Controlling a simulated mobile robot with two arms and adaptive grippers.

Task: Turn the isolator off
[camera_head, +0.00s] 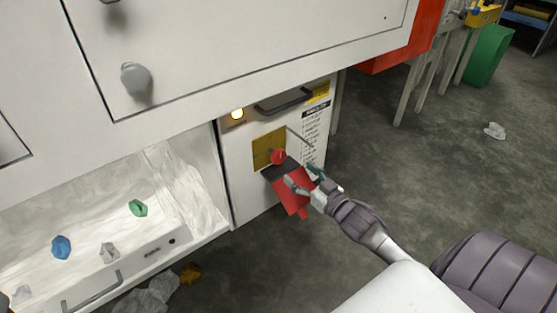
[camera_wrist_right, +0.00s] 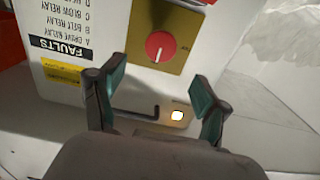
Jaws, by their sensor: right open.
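The isolator is a round red knob (camera_head: 278,156) on a yellow plate (camera_head: 262,141) on the front of a white cabinet panel. In the right wrist view the knob (camera_wrist_right: 160,46) shows a small white mark toward its lower edge. My right gripper (camera_head: 303,181) is in front of the panel, just below and right of the knob in the head view. In the right wrist view my right gripper (camera_wrist_right: 152,85) is open, its teal-padded fingers apart with nothing between them. The knob shows beyond the fingertips, apart from them. My left gripper is not in view.
A red and black piece (camera_head: 288,195) hangs below the knob, partly behind my gripper. A lit lamp (camera_head: 237,114) and dark handle (camera_head: 283,101) are above it. A white open bay (camera_head: 185,190) with crumpled pieces is left. Grey floor (camera_head: 390,165) is mostly clear at right.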

